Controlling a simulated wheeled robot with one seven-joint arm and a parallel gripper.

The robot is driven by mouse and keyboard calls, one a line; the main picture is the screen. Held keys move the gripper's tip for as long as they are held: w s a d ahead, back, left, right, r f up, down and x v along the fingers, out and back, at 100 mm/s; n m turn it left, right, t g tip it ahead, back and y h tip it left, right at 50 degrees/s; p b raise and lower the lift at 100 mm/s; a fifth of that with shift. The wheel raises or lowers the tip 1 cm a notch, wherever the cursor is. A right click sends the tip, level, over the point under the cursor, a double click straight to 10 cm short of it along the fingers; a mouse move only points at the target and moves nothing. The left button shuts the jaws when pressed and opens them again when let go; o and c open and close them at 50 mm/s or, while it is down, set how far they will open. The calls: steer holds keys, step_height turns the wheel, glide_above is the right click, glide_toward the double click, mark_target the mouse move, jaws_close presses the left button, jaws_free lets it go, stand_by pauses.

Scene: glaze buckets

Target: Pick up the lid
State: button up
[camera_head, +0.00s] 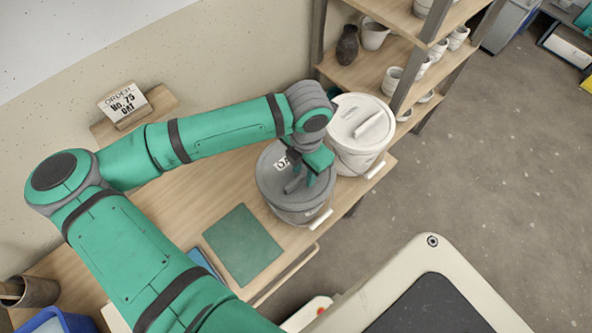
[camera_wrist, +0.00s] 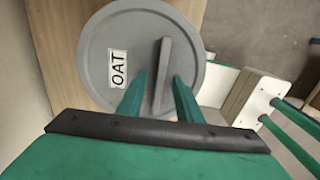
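A grey bucket (camera_head: 292,212) stands on the wooden bench with a round grey lid (camera_head: 267,186) on it. The lid shows from above in the wrist view (camera_wrist: 105,55), with a raised bar handle (camera_wrist: 165,62) and a white label reading OAT (camera_wrist: 118,69). My gripper (camera_head: 304,172) is over the lid, pointing down. In the wrist view my gripper (camera_wrist: 159,78) has its two green fingers apart, one on each side of the bar handle. I cannot tell whether the fingers touch the handle or the lid. My gripper hides part of the lid in the head view.
A white lidded bucket (camera_head: 355,158) stands close to the right of the grey one. Shelves with pots (camera_head: 385,50) rise behind it. A green mat (camera_head: 243,245) lies on the bench to the left. An order sign (camera_head: 124,105) stands near the wall.

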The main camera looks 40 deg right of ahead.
steer(key=shift+w+f, duration=0.1)
stand_by(0.3)
jaws_close()
steer(key=shift+d, duration=0.1)
